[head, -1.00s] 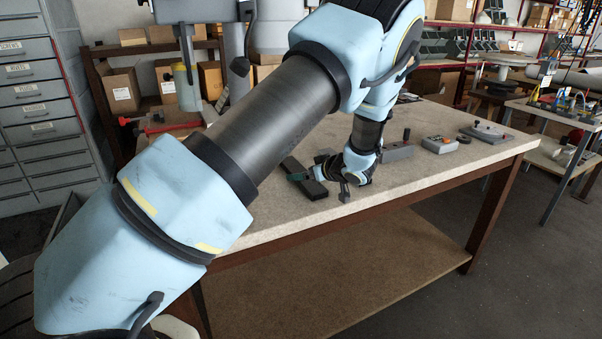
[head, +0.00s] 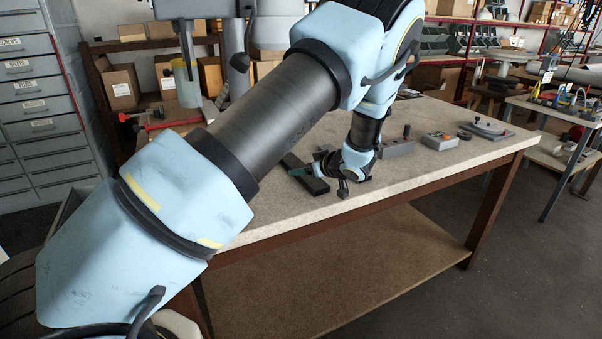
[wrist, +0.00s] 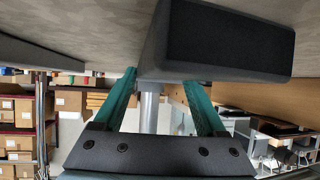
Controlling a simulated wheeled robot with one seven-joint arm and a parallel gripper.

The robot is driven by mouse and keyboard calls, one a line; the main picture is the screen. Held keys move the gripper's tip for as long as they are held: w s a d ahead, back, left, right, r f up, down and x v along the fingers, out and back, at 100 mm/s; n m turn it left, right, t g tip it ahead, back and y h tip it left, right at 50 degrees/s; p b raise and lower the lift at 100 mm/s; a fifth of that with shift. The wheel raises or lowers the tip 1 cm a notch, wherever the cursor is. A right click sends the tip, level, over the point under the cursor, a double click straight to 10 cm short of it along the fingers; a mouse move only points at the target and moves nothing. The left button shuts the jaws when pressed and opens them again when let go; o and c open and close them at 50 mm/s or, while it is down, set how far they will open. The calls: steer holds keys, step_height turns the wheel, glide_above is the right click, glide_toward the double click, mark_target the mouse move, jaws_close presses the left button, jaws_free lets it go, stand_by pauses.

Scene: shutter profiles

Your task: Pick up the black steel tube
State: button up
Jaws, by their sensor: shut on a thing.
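The black steel tube (head: 317,186) is a dark, straight, box-shaped bar near the front of the stone-topped table. My gripper (head: 301,171) has its green fingers at the tube, reaching in from the right in the head view. In the wrist view my gripper (wrist: 160,82) shows two green fingers, with the tube (wrist: 235,40) at their tips and one dark end face towards the camera. The gripper is shut on the tube. The fingertips are partly hidden, and I cannot tell if the tube is clear of the tabletop.
The table (head: 420,170) also carries a grey block (head: 398,148), a small grey box with an orange part (head: 440,140) and a flat grey fixture (head: 487,129) to the right. Another dark bar (wrist: 35,52) shows at left in the wrist view.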

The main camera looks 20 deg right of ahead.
jaws_close()
steer(key=shift+r, duration=0.1)
